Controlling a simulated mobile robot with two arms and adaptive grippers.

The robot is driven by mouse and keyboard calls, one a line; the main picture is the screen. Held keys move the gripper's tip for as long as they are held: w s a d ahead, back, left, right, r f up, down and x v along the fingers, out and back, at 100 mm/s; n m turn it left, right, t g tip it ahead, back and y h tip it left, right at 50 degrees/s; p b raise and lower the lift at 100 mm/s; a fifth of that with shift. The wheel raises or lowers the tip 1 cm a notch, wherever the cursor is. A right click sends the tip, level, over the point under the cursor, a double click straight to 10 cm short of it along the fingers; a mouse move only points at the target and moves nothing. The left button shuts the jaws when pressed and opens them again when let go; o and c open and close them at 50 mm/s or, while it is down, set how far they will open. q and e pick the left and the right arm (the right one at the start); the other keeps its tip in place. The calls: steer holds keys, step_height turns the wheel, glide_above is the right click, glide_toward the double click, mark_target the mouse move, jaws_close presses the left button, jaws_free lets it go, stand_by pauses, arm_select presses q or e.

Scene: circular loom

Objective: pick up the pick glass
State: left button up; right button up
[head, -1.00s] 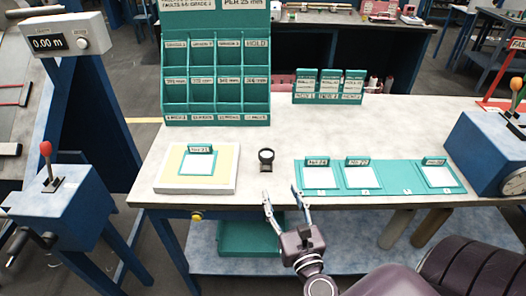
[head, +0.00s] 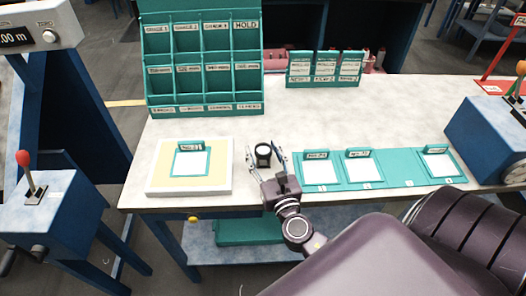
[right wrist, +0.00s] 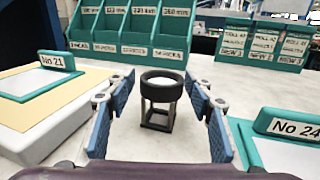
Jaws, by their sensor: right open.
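The pick glass (head: 263,154) is a small black magnifier with a round lens on an open frame stand. It stands upright on the white table between the sample board and the teal tray. In the right wrist view the pick glass (right wrist: 161,98) is centred between and just beyond the fingers. My right gripper (head: 266,160) is open, with one finger on each side of the pick glass; its blue pads also show in the right wrist view (right wrist: 160,120). No contact shows. My left gripper is not in view.
A white and yellow board (head: 162,184) with card No 21 lies left. A teal tray (head: 398,180) with several cards lies right. A teal sorting rack (head: 204,110) stands behind, with a smaller teal card holder (head: 325,83) at its right. The table between is clear.

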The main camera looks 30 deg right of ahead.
mark_target(261, 144)
steer(key=shift+w+d, duration=0.1)
steer(key=shift+w, duration=0.2)
steer(key=p+x, duration=0.1)
steer(key=x, duration=0.3)
steer(key=shift+d+r+p, duration=0.1)
steer(key=shift+r+p, duration=0.05)
steer(key=shift+p, duration=0.2)
steer(key=shift+w+d, duration=0.1)
steer(key=shift+w, duration=0.3)
steer(key=shift+s, duration=0.1)
steer(key=c, duration=0.5)
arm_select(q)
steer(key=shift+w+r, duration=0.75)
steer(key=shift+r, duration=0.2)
arm_select(e)
jaws_close()
